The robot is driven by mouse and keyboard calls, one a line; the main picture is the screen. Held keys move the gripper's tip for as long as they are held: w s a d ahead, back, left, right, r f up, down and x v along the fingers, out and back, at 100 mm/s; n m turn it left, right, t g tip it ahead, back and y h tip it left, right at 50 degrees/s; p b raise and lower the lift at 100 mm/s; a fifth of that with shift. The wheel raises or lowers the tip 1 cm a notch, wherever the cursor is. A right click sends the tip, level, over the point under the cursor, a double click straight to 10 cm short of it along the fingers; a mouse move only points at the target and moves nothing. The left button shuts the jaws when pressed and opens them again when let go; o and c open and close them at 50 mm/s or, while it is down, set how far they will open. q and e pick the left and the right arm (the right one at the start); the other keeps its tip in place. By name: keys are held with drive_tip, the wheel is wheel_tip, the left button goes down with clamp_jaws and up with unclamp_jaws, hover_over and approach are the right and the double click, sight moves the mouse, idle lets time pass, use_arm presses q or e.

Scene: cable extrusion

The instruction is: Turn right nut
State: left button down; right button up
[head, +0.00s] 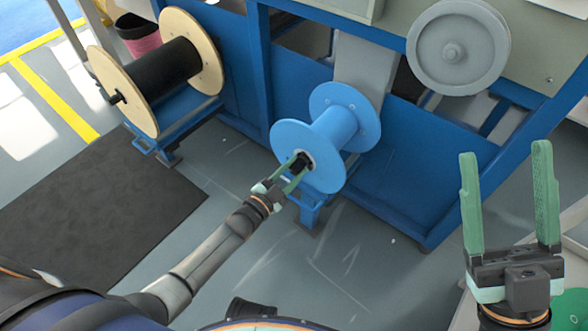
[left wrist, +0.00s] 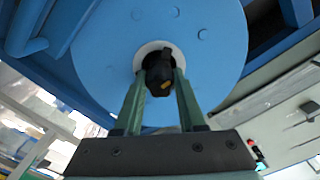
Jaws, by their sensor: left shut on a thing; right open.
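A blue spool (head: 332,132) sits on a blue stand in the middle of the head view. A black nut (head: 301,162) is at the centre of its near face, inside a pale ring. My left gripper (head: 297,170) reaches it with green fingers. In the left wrist view the nut (left wrist: 159,76) lies between the fingertips of my left gripper (left wrist: 160,82), which are shut on it. The blue spool's flange (left wrist: 215,50) fills the space behind. My right gripper (head: 508,200) is open and empty at the right of the head view, away from the spool.
A wooden-flanged spool with black cable (head: 165,70) stands on another blue stand at the left. A grey wheel (head: 455,50) is on the machine at upper right. The blue machine frame (head: 375,190) is behind the blue spool. A dark mat (head: 95,215) lies on the floor.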

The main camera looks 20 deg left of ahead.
use_arm(q)
drive_tip(key=m, duration=0.5)
drive_tip(key=shift+f+m+b, duration=0.1)
drive_tip(key=shift+m+b, duration=0.3)
idle(0.4)
drive_tip(key=c, duration=0.5)
unclamp_jaws()
drive_tip(key=p+v, duration=0.3)
drive_tip(key=v, duration=0.9)
drive_tip(key=shift+s+p, duration=0.25)
drive_tip(key=shift+p, duration=0.05)
drive_tip(key=shift+a, duration=0.1)
